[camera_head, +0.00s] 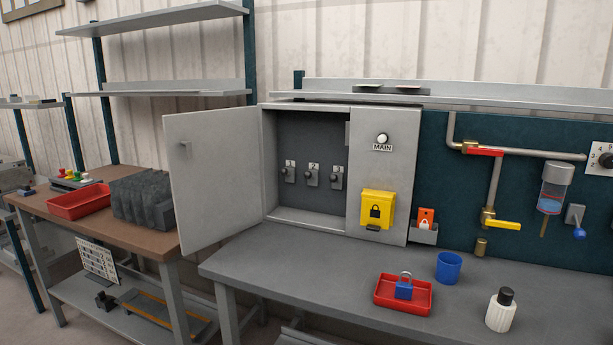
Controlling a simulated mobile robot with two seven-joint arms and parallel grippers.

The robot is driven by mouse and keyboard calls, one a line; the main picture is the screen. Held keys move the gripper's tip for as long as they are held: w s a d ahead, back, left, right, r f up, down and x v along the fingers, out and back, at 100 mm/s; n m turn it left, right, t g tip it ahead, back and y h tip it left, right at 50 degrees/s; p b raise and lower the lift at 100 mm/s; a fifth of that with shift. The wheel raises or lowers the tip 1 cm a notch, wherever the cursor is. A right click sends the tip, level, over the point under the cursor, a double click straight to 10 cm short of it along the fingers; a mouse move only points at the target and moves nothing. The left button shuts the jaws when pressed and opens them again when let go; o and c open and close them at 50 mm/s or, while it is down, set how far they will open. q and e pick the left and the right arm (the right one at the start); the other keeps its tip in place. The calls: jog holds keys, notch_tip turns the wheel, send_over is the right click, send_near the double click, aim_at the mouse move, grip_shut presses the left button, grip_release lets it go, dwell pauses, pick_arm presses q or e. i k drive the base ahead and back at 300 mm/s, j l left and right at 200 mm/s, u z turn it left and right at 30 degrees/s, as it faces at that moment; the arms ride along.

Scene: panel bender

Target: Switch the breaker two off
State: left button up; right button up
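An open grey electrical cabinet (384,195) stands at the back of the grey workbench. Its left door (214,178) is swung wide open to the left. Inside are three breakers in a row with small number labels. Breaker two (313,175) is the middle one, between the left breaker (289,172) and the right breaker (336,178). Each has a dark knob or lever; its exact position is too small to tell. Neither of my grippers shows in the head view.
The right cabinet panel carries a MAIN knob (382,139) and a yellow lock box (377,209). On the grey bench (300,279) are a red tray (388,304) with a blue padlock (403,287), a blue cup (449,266) and a white bottle (500,312). The bench before the breakers is clear.

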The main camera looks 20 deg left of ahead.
aim_at(308, 174)
jog(key=i+j, duration=0.1)
jog(key=j, duration=0.25)
jog(key=i+j, duration=0.1)
jog(key=j, duration=0.3)
jog(key=i+j, duration=0.1)
jog(key=j, duration=0.25)
jog(key=i+j, duration=0.15)
jog(key=j, duration=0.2)
